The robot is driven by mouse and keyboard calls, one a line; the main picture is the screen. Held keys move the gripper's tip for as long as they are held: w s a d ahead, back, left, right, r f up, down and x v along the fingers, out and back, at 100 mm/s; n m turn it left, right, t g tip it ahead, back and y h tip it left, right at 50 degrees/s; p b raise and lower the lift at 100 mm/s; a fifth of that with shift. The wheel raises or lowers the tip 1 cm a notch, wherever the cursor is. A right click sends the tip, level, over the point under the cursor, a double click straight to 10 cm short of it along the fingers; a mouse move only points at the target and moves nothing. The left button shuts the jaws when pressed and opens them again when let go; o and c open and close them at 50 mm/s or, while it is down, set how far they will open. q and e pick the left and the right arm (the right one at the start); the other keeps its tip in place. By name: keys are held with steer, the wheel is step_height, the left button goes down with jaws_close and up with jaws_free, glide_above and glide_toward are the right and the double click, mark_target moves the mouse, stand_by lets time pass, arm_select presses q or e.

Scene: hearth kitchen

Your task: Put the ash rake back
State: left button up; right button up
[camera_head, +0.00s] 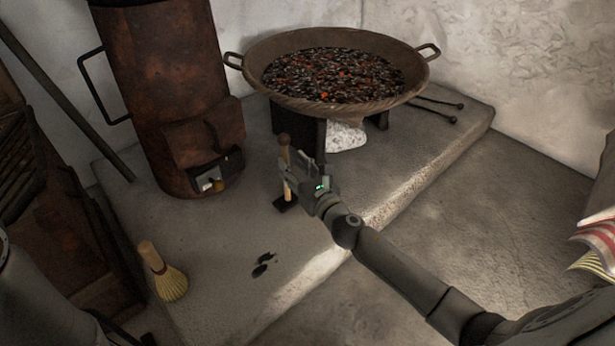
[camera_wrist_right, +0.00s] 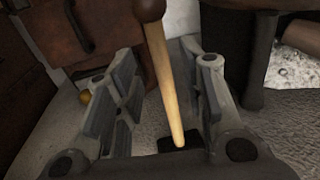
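The ash rake (camera_head: 288,188) stands upright on the stone ledge in the head view, with a pale wooden handle, a dark knob on top and a dark flat piece at its foot. In the right wrist view its handle (camera_wrist_right: 166,85) runs between my right gripper's fingers, with gaps visible on both sides. My right gripper (camera_head: 296,178) is open around the handle; its fingers also show in the wrist view (camera_wrist_right: 164,100). Part of the handle is hidden behind a finger in the head view. My left arm shows at the lower left, but its gripper is out of view.
A rusty stove (camera_head: 165,85) stands at the back left. A wide pan of embers (camera_head: 425,60) rests on dark supports behind my right gripper. A hand brush (camera_head: 168,280) and a few dark bits (camera_head: 262,268) are on the ledge (camera_head: 225,235) in front.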

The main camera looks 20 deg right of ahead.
steer(key=s+d+p, duration=0.1)
steer(key=s, duration=0.6)
